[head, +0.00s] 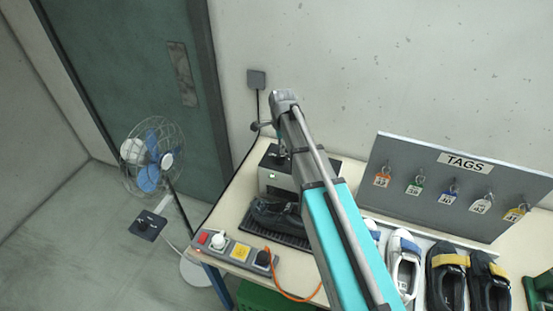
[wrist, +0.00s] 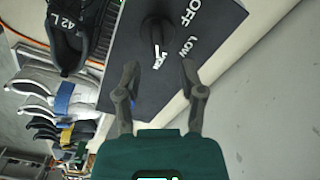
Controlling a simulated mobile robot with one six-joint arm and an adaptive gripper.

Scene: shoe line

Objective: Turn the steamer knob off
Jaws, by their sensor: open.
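The steamer (head: 272,177) is a pale box with a dark top on the bench in the head view, partly hidden by my arm. In the wrist view its dark panel (wrist: 120,85) carries the black knob (wrist: 155,30), with OFF and Low lettered to its right. A further label below the knob is hard to read, and the knob's narrow end points down towards it. My gripper (wrist: 161,68) is open and empty, its two fingers over the panel's lower edge. The knob lies ahead of the fingertips, roughly between their lines, with a gap.
A black shoe (head: 272,213) sits before the steamer. A power strip (head: 238,250) with an orange cable lies at the bench's left corner. More shoes (head: 445,275) and a TAGS board (head: 450,190) stand to the right. A fan (head: 150,160) stands left.

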